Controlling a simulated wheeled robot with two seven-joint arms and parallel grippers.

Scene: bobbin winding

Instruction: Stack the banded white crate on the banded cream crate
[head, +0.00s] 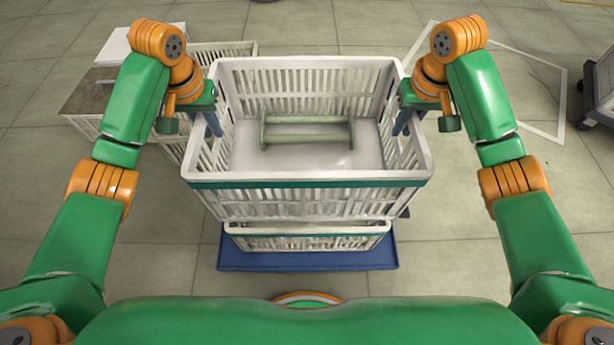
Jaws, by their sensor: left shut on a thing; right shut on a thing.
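The white crate (310,205) with a teal band along its near rim is in the middle of the head view, upright and open at the top. A pale green spool-like piece (307,120) lies inside it. My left gripper (213,122) is shut on its left wall and my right gripper (403,122) is shut on its right wall. Below it a cream crate (308,243) stands on a blue base (308,262). Only its near side and part of its rim show. The upper crate hides the rest, and I cannot tell whether the two touch.
Behind my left arm stand more pale crates (232,50), one with a brown top (88,97) and a white box-like thing (117,45). A dark-wheeled grey unit (600,90) is at the right edge.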

